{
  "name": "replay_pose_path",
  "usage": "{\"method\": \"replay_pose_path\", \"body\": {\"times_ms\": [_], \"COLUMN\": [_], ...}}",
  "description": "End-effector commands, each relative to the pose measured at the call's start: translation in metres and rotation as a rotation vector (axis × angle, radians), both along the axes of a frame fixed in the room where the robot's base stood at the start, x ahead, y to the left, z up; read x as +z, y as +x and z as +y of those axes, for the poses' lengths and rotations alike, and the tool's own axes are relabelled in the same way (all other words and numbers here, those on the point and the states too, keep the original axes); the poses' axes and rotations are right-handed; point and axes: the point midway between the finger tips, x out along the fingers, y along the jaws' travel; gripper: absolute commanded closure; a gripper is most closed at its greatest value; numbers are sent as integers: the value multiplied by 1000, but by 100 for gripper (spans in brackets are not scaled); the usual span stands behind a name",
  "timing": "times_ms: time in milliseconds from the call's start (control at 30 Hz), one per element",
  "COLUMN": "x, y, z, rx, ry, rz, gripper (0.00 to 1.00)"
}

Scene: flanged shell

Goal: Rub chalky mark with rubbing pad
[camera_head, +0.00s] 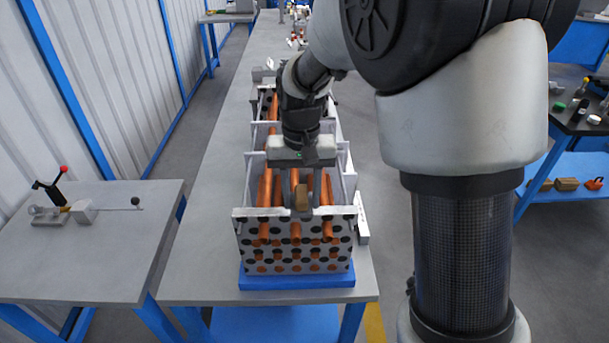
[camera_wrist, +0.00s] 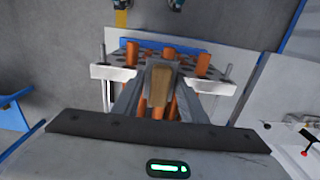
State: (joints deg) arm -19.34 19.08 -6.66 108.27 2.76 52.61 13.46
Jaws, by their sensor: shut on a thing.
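My gripper (camera_head: 303,212) is shut on a small tan-brown block, which looks like the rubbing pad (camera_head: 301,197). In the wrist view the pad (camera_wrist: 160,86) sits between the two grey fingers. The gripper points down over the near end of the flanged shell, a white-walled frame with orange tubes and a perforated end plate (camera_head: 284,262). In the wrist view this plate and the tubes (camera_wrist: 131,54) lie beyond the fingertips. I cannot tell whether the pad touches anything. I cannot make out the chalky mark in either view.
The shell stands on a blue base (camera_head: 297,281) on a long grey table (camera_head: 205,240). White upright walls (camera_head: 250,180) rise around the gripper. A side table (camera_head: 100,255) at left holds a small lever device (camera_head: 62,208). A dark bench with small items (camera_head: 580,110) is at right.

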Motion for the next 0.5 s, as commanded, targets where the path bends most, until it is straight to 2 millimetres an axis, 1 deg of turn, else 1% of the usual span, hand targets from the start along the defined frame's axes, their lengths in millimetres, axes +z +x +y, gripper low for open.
{"method": "replay_pose_path", "body": {"times_ms": [33, 200, 500], "x": [6, 22, 46], "y": [-1, 1, 3], "z": [-1, -3, -8], "rx": [0, 0, 0], "ry": [-1, -1, -1], "rz": [4, 3, 1], "gripper": [86, 86, 86]}}
